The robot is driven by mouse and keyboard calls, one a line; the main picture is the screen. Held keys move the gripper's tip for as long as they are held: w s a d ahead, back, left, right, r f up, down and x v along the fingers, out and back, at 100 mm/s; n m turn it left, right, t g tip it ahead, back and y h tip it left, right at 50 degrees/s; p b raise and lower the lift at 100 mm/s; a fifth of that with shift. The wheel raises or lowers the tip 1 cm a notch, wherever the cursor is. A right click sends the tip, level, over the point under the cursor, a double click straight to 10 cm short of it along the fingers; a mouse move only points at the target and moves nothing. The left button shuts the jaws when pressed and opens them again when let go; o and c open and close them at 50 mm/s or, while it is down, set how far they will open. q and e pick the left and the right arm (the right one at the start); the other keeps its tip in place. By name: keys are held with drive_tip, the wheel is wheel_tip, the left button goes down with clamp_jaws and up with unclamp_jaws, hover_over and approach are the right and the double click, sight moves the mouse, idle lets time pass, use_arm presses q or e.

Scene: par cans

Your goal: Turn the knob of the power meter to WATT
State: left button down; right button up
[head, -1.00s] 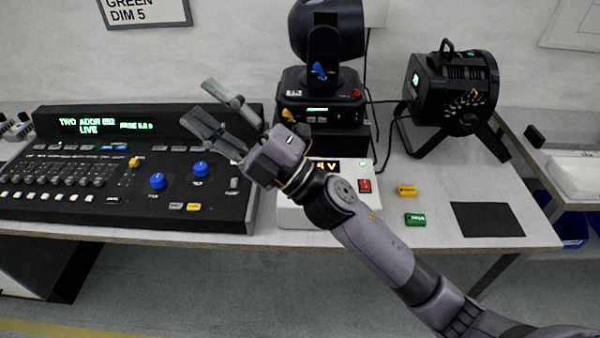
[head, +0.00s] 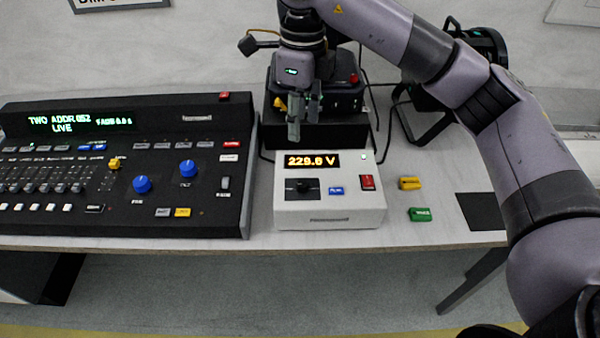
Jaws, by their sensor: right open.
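The power meter (head: 328,212) is a white box on the table, and its amber display (head: 312,161) reads "229.0 V". Its black knob (head: 302,187) is on the left of the sloped front panel; its exact pointer direction is too small to tell. My right gripper (head: 303,122) points down, open and empty, above and behind the meter's display, apart from the knob. My left gripper is not in view.
A blue button (head: 336,191) and a red switch (head: 367,182) sit right of the knob. The lighting console (head: 120,215) stands left. A moving-head light (head: 345,95) is behind the meter. Yellow (head: 409,183) and green (head: 420,214) blocks lie right.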

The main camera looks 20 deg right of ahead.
sight(302, 183)
drive_tip(key=f+p, duration=0.2)
drive_tip(key=f, duration=1.5)
drive_tip(key=shift+d, duration=0.2)
clamp_jaws()
